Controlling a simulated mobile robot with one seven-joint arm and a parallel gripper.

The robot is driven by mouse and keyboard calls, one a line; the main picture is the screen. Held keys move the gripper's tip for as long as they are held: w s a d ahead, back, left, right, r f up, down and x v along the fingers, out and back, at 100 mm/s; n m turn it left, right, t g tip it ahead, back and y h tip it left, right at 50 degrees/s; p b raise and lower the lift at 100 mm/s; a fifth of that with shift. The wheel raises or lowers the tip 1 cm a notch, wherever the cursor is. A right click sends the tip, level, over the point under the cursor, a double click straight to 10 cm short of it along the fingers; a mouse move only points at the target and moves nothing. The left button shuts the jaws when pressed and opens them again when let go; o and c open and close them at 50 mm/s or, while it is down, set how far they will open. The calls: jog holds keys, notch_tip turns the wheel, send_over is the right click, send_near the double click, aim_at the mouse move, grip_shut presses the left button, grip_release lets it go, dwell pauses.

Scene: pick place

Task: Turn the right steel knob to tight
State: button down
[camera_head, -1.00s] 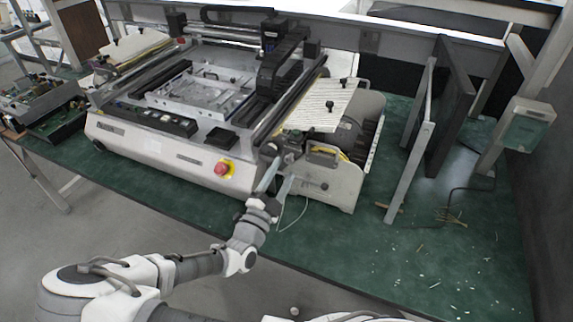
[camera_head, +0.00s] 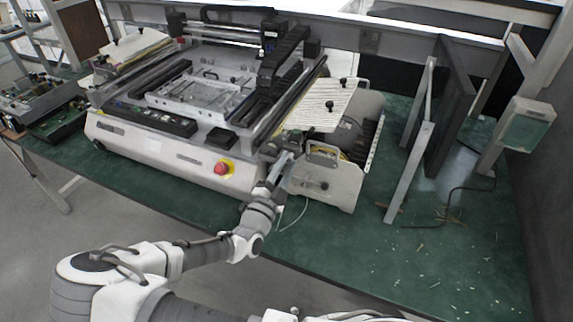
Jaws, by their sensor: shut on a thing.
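My gripper (camera_head: 285,160) is at the right front corner of the bench machine (camera_head: 165,152), just left of its pale side plate (camera_head: 327,184). Its fingers point up and away from me and are shut on the right steel knob. The knob is mostly hidden behind the fingers and is too small to show which way it is turned.
A handle (camera_head: 322,152) tops the side plate. A thin cable (camera_head: 297,217) hangs beside my wrist. The green table (camera_head: 430,270) is mostly clear at right.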

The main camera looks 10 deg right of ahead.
jog(key=shift+r+m+p, duration=0.1)
jog(key=shift+m+p, duration=0.6)
jog(key=shift+m, duration=0.1)
jog(key=m+g+h+p, duration=0.1)
jog(key=m+p, duration=0.1)
jog(key=m, duration=0.2)
jog(key=m+g+p, duration=0.1)
jog(key=m+p, duration=0.1)
jog(key=m, duration=0.2)
jog(key=shift+w+a+h, duration=0.1)
jog(key=shift+a+h, duration=0.05)
jog(key=shift+h, duration=0.25)
jog(key=shift+m+g+p, duration=0.6)
jog(key=shift+m+p, duration=0.1)
jog(key=shift+m, duration=1.5)
jog(key=c, duration=0.6)
grip_release()
